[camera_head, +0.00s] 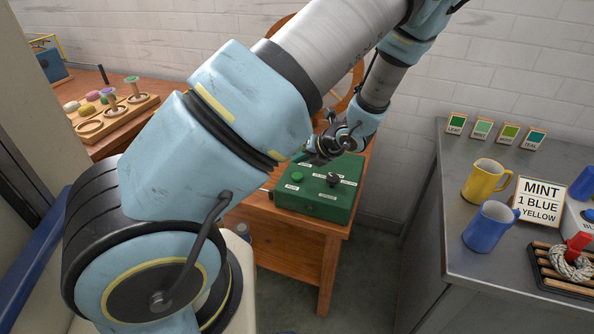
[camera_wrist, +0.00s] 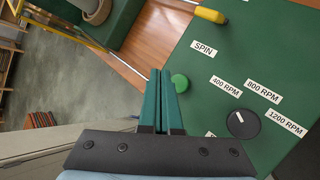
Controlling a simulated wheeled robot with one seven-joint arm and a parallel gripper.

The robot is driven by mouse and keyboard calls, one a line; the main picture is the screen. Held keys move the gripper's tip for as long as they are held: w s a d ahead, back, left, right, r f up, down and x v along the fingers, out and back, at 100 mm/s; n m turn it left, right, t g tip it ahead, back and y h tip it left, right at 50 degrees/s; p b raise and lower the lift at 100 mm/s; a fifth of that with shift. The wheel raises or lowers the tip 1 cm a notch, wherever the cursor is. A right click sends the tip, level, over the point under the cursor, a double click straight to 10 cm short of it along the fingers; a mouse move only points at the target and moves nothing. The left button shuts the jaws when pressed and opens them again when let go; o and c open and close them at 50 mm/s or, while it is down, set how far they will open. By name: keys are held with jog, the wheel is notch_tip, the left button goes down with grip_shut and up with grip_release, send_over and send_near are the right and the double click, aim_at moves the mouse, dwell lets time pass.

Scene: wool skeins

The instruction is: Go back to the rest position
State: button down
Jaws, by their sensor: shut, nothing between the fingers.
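My gripper (camera_wrist: 162,88) is shut and empty, its two teal fingers together in the wrist view. It is above the green control box (camera_head: 312,202), which also fills the right of the wrist view (camera_wrist: 205,115). The fingertips appear beside the box's round green button (camera_wrist: 180,82); I cannot tell whether they touch it. A black dial (camera_wrist: 243,123) with a white pointer sits among labels reading 400, 800 and 1200 RPM. In the head view the button (camera_head: 297,177) and dial (camera_head: 334,180) show on the box top, and my arm hides the fingertips.
The box stands on a wooden table (camera_head: 290,233). A grey counter (camera_head: 455,262) at right holds a yellow jug (camera_head: 484,181), a blue jug (camera_head: 489,227), a MINT sign (camera_head: 541,202) and several colour cards. A wooden rack (camera_head: 118,115) stands at left. Floor shows between table and counter.

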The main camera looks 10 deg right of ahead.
notch_tip(320, 180, up, 2)
jog(key=shift+r+p, duration=0.15)
jog(key=shift+p, duration=0.55)
jog(key=shift+a+n, duration=0.3)
jog(key=s+a+r+m+g+h, duration=0.3)
jog(key=s+a+r+m, duration=0.3)
jog(key=m, duration=1.2)
jog(key=s+a+r+m+g+h, duration=0.2)
jog(key=s+a+r+m, duration=0.5)
jog(key=m, duration=1.1)
jog(key=shift+a+r+g+h, duration=0.4)
jog(key=shift+a+r, duration=0.95)
jog(key=shift+a, duration=0.3)
